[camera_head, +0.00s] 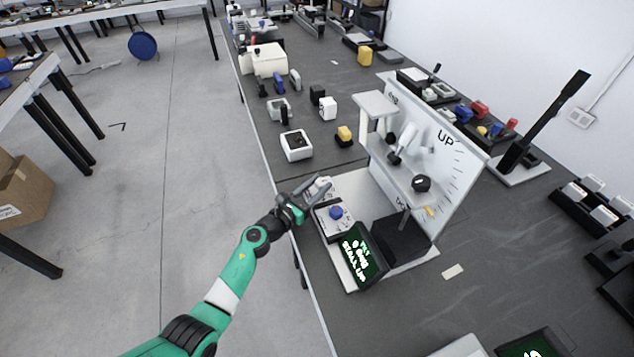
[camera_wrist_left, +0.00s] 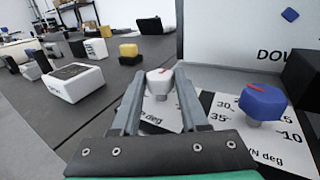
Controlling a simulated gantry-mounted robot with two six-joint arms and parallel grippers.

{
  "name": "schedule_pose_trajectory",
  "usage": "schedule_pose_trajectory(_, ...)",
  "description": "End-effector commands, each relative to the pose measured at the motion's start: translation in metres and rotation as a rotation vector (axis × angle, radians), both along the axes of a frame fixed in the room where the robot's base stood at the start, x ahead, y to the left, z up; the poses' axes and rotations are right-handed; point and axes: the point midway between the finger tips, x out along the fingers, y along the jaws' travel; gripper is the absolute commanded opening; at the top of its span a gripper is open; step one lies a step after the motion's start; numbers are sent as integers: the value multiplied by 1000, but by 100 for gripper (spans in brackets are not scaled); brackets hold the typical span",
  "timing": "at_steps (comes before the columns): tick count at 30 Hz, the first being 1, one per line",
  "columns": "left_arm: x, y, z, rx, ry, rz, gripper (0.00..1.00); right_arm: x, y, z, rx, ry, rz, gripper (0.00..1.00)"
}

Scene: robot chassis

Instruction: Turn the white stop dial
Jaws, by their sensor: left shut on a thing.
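The white stop dial (camera_wrist_left: 160,80) is a white knob with a red pointer line, mounted on a white panel with printed degree marks. In the head view, the white stop dial (camera_head: 323,182) shows partly behind my gripper. My left gripper (camera_head: 315,188) reaches in from the left at the table's edge. In the left wrist view, its two fingers (camera_wrist_left: 158,84) stand on either side of the white dial and are shut on it. A blue dial (camera_head: 336,212) with a red pointer is beside it, also in the left wrist view (camera_wrist_left: 262,102). My right gripper is out of view.
An upright white board (camera_head: 425,165) marked "UP" stands behind the dials. A dark tilted screen (camera_head: 361,256) with lit text stands nearest the front of the rig. White boxes (camera_head: 296,146) and small blocks sit farther back on the dark table.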

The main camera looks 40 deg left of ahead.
Motion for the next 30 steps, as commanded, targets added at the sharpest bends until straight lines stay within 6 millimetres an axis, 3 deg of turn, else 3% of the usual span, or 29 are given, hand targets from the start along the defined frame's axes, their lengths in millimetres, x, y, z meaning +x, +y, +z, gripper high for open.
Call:
schedule_pose_trajectory(15, 1, -6, -2, 0, 3, 314, 0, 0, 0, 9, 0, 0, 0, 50)
schedule_pose_trajectory(30, 0, -6, -2, 0, 3, 371, 0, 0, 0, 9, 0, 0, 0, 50)
